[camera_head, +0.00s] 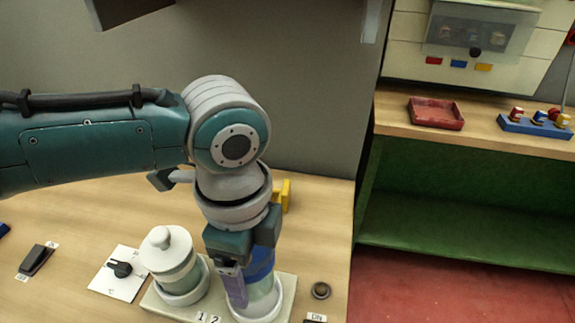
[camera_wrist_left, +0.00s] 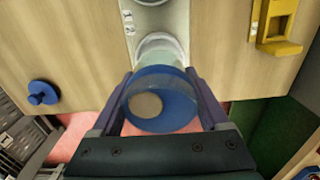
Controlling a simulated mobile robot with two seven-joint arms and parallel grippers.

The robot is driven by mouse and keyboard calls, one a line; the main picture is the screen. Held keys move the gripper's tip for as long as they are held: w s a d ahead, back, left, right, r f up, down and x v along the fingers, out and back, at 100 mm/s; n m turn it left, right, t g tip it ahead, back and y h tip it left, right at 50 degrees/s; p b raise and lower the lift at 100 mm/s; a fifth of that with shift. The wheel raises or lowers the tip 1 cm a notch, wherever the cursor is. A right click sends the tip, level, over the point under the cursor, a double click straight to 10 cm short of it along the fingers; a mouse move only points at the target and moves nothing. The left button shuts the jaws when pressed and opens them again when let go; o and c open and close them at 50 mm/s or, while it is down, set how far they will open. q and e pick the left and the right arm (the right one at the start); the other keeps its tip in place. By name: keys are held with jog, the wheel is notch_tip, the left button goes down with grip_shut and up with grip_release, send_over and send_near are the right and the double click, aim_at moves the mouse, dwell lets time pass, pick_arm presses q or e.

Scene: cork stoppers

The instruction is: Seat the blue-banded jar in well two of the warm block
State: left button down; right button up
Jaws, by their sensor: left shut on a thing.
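The blue-banded jar (camera_head: 262,285) is a pale glassy cylinder with a wide blue band near its top. My left gripper (camera_head: 245,275) is shut on it from above, and the jar looks upright. It also shows in the wrist view (camera_wrist_left: 162,98) between the two fingers, with a beige disc inside the blue ring. The pale warm block (camera_head: 152,306) carries labels 1 and 2. The jar's base is at the white ring of well two (camera_head: 256,318); I cannot tell whether it rests fully inside. My right gripper is not in view.
A white lidded jar (camera_head: 168,250) stands in well one, close left. A dial card (camera_head: 119,270) and a black switch (camera_head: 37,260) lie farther left. A dark round piece (camera_head: 320,290) is right of the block. A yellow bracket (camera_head: 284,195) stands behind. A red tray (camera_head: 436,113) sits on the shelf.

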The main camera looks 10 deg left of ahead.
pick_arm(q)
jog(key=shift+f+b, duration=1.75)
jog(key=shift+f, duration=0.6)
dwell(1.0)
jog(key=shift+f, duration=0.1)
